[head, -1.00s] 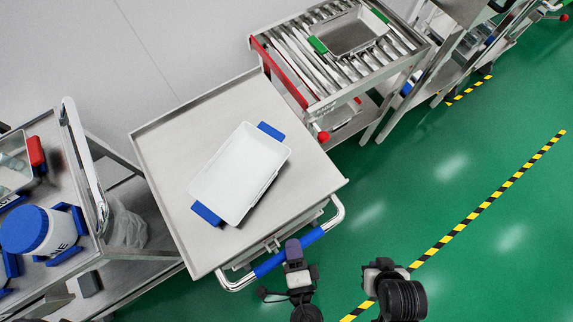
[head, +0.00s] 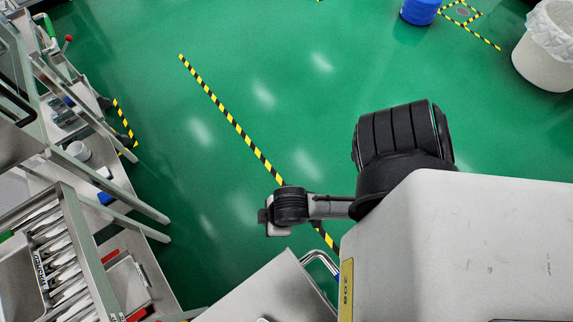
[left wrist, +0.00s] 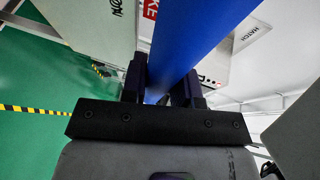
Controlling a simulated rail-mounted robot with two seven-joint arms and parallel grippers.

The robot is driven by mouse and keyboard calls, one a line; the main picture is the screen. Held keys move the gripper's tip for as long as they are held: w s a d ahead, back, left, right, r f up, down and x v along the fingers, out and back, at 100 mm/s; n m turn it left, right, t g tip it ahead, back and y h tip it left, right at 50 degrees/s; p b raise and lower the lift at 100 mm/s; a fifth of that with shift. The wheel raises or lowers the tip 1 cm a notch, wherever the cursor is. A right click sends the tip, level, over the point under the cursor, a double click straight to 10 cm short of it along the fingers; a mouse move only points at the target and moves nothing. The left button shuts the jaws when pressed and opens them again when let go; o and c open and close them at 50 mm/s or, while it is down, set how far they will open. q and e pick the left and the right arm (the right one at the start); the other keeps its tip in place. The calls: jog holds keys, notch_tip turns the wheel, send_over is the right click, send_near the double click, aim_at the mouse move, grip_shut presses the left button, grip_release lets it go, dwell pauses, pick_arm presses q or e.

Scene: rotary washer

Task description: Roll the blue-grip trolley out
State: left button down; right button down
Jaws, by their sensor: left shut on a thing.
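The trolley (head: 272,296) shows only as a bare metal top corner at the bottom of the head view. Part of its bent chrome handle (head: 322,262) shows beside that corner. In the left wrist view the blue grip (left wrist: 190,45) runs between the fingers of my left gripper (left wrist: 165,82), which is shut on it. My left gripper is not seen in the head view. An arm of mine comes in from the right, with a dark end that looks like my right gripper (head: 267,220), apart from the trolley; its finger opening cannot be made out.
The roller stand (head: 65,255) and metal racks (head: 65,130) stand at the left. Green floor is open ahead, crossed by a yellow-black floor line (head: 225,115). A blue drum (head: 420,10) and a lined white bin (head: 548,45) stand at the far right.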

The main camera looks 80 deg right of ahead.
pick_arm(q)
jog(key=shift+s+d+r, duration=0.1)
jog(key=shift+s+d, duration=0.2)
jog(key=shift+d, duration=0.1)
jog(key=c, duration=0.9)
grip_release()
jog(key=shift+o, duration=0.2)
jog(key=v, duration=1.3)
jog(key=shift+s, duration=0.4)
